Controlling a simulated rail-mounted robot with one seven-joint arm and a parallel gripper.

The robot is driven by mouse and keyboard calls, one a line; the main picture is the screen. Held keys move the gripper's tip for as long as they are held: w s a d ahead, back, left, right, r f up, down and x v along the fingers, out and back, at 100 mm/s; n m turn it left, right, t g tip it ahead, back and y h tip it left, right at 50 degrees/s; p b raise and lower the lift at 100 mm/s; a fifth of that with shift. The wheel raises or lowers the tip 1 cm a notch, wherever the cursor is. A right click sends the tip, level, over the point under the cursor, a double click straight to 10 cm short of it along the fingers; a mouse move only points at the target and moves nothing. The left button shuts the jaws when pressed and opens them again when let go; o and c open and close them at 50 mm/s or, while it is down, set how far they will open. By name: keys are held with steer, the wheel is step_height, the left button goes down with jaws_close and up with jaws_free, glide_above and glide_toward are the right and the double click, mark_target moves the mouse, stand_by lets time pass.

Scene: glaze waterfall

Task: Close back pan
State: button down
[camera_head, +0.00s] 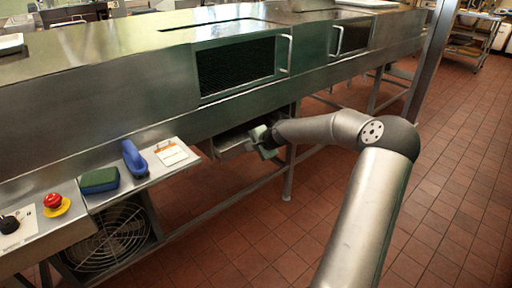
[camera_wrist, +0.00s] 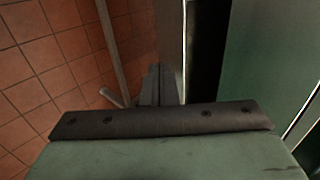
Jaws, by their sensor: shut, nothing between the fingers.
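A shallow metal pan (camera_head: 232,142) shows under the long steel machine in the head view, below the mesh-windowed door. It sticks out a little from the machine's lower edge. My gripper (camera_head: 260,142) is at the right end of this pan and hides part of it. I cannot tell whether it touches the pan. In the wrist view my gripper (camera_wrist: 157,85) is shut and empty, with a grey-green metal surface (camera_wrist: 275,65) close on the right. I cannot tell whether that surface belongs to the pan.
A steel machine (camera_head: 110,90) runs across the head view. A side shelf (camera_head: 150,178) holds a blue handled object (camera_head: 134,158), a blue-green sponge-like block (camera_head: 99,181) and a red button (camera_head: 52,200). Machine legs (camera_head: 290,170) stand near my gripper. The tiled floor (camera_head: 460,190) at right is clear.

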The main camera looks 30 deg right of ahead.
mark_target(236, 148)
steer(key=w+f, duration=0.1)
steer(key=w, duration=0.1)
steer(key=w+f, duration=0.1)
steer(key=w, duration=0.1)
steer(key=w+a+f+b, duration=0.1)
steer(key=w, duration=0.1)
steer(key=shift+w+f, duration=0.3)
steer(key=shift+w, duration=0.6)
steer(key=w, duration=0.3)
steer(key=w+p, duration=0.1)
steer(key=shift+w+a, duration=0.15)
steer(key=shift+a, duration=0.25)
steer(key=shift+w+r, duration=0.2)
steer(key=shift+w, duration=0.15)
